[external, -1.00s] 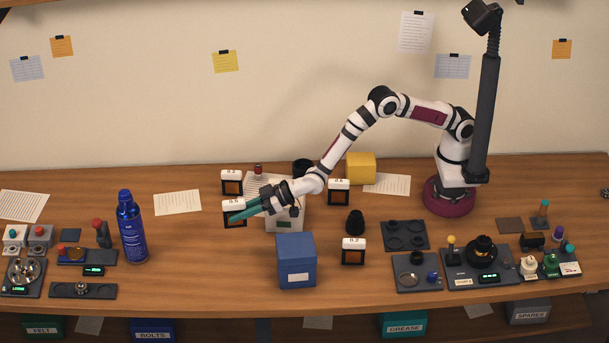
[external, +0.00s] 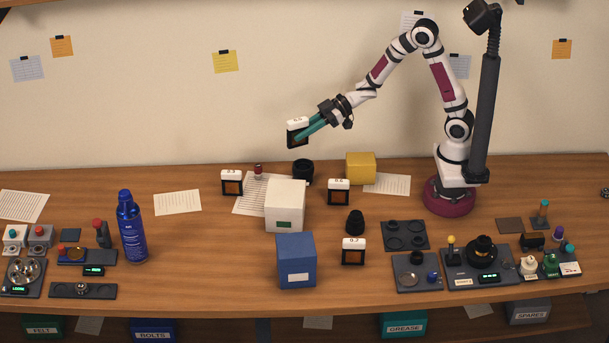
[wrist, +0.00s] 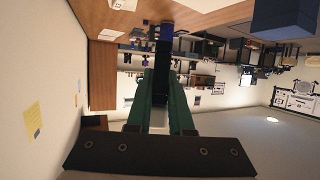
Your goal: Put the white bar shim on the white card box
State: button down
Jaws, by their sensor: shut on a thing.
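The white bar shim (external: 297,123) is a dark square frame with a white, labelled bar along its top. My gripper (external: 305,131) is shut on it with teal fingers and holds it high above the bench, slightly tilted. The white card box (external: 285,195) stands on the bench below, with a small green label on its front; its top is bare. The shim is in the air above the box and slightly right of its middle, apart from it.
Similar white-topped frames stand left (external: 232,183), right (external: 339,192) and front right (external: 353,251) of the box. A blue box (external: 296,262) stands in front, a black cup (external: 303,170) behind, and a yellow box (external: 360,168) at the back. A blue spray can (external: 132,230) stands left.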

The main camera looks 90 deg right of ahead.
jog(key=w+a+f, duration=0.1)
jog(key=a, duration=0.1)
jog(key=w+a+f, duration=0.1)
jog(key=a+f, duration=0.1)
jog(key=a, duration=0.1)
jog(key=w+a+f, duration=0.2)
jog(key=a, duration=0.1)
jog(key=shift+a+f, duration=0.15)
jog(key=shift+f, duration=0.1)
jog(key=shift+w+a+f, duration=0.1)
jog(key=shift+a+f, duration=0.05)
jog(key=shift+f, duration=0.95)
jog(key=shift+a+f, duration=0.1)
jog(key=shift+f, duration=0.95)
jog(key=shift+f, duration=0.1)
jog(key=c, duration=0.8)
grip_release()
jog(key=shift+f, duration=0.1)
